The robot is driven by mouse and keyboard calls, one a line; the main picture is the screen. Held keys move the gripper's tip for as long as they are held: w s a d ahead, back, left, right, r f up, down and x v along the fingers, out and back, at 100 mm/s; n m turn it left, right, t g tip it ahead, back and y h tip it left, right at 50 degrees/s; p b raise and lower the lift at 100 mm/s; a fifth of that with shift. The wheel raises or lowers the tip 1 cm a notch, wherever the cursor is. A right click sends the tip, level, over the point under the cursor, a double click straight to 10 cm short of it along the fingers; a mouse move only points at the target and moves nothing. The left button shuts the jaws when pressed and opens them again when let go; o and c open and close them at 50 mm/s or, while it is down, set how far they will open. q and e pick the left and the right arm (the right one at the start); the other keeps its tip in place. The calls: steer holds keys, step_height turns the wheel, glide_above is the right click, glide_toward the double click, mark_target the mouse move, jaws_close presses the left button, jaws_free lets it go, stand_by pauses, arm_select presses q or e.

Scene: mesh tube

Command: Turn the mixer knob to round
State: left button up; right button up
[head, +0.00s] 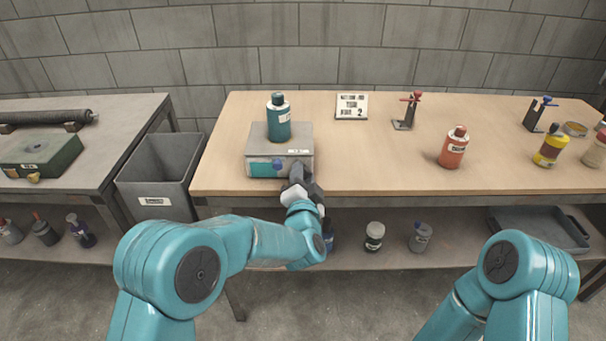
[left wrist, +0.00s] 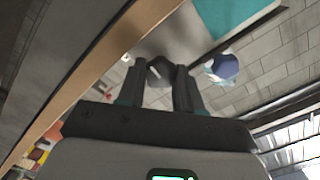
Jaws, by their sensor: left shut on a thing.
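The mixer (head: 254,147) is a grey box with a teal front panel, standing near the front edge of the wooden bench. A teal bottle (head: 278,120) stands upright on it. My left gripper (head: 297,172) is at the right part of the mixer's front, and its fingers largely hide what is there. In the left wrist view its fingers (left wrist: 159,82) are closed around a dark grey knob (left wrist: 160,68). A blue knob (head: 277,165) sits left of the gripper; it also shows in the left wrist view (left wrist: 223,67). The knob's setting is unreadable. My right gripper is out of view.
A grey bin (head: 160,175) is to the left. The bench front right of the mixer is clear.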

arm_select(q)
steer(key=shift+f+m, duration=0.15)
steer(key=shift+m, duration=0.15)
steer(key=o, duration=0.8)
steer(key=s, duration=1.6)
steer(key=shift+s, duration=0.25)
steer(key=shift+a, duration=0.1)
